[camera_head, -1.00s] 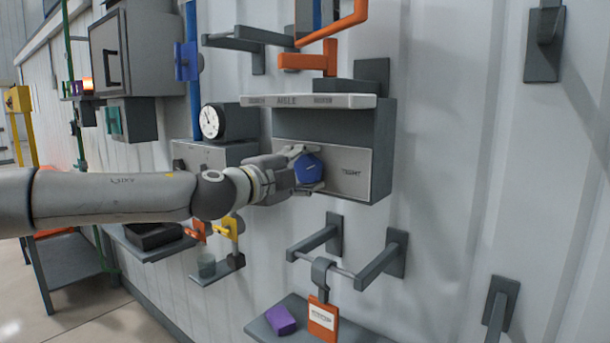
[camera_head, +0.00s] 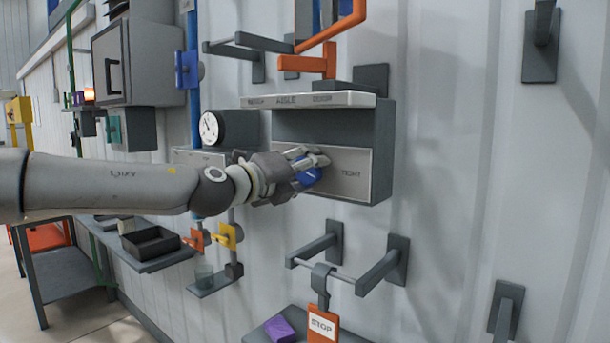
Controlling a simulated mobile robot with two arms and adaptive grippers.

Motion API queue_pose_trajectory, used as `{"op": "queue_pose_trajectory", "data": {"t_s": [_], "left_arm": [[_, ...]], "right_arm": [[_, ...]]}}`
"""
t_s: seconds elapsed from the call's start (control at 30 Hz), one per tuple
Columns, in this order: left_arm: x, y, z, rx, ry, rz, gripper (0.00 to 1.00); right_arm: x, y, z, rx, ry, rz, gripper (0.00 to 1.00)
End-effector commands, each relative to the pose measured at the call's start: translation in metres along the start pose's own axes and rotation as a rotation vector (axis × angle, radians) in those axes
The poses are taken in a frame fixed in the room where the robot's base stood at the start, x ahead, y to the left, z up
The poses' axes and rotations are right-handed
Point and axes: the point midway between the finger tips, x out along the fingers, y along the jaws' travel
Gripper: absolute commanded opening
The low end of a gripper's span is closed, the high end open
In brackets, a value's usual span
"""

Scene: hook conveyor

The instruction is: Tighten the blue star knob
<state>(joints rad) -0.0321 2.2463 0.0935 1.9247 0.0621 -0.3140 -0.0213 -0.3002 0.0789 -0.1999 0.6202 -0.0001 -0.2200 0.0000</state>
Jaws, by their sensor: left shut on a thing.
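The blue star knob (camera_head: 308,177) is on the front panel (camera_head: 350,172) of a grey wall box, left of the word "TIGHT". My left gripper (camera_head: 309,168) reaches in from the left and is shut on the knob. Its fingers lie across the knob and hide much of it, so the knob's exact angle is hard to tell. My right gripper does not show.
A shelf labelled "AISLE" (camera_head: 309,100) juts out above the knob, with an orange bracket (camera_head: 320,67) over it. Below, a bar between two wall brackets (camera_head: 383,265) carries an orange "STOP" tag (camera_head: 323,325). A dial gauge (camera_head: 210,128) is to the left.

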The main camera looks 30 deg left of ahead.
Motion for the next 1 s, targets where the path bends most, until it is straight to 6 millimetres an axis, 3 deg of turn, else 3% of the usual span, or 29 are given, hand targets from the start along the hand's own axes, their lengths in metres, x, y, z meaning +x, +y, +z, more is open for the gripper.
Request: {"op": "queue_pose_trajectory", "data": {"t_s": [0.67,0.7,0.83,1.0], "left_arm": [[0.0000,0.0002,-0.0008,0.062,0.002,0.001,0.29],[0.0000,0.0002,-0.0008,0.062,0.002,0.001,0.57],[0.0000,0.0002,-0.0007,0.062,0.002,0.001,0.73],[0.0000,0.0001,-0.0005,0.061,0.001,0.000,0.75]], "right_arm": [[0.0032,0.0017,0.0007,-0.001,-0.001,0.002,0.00],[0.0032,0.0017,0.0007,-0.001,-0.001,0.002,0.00],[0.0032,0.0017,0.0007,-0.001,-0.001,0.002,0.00],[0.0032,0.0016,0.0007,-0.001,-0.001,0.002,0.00]]}}
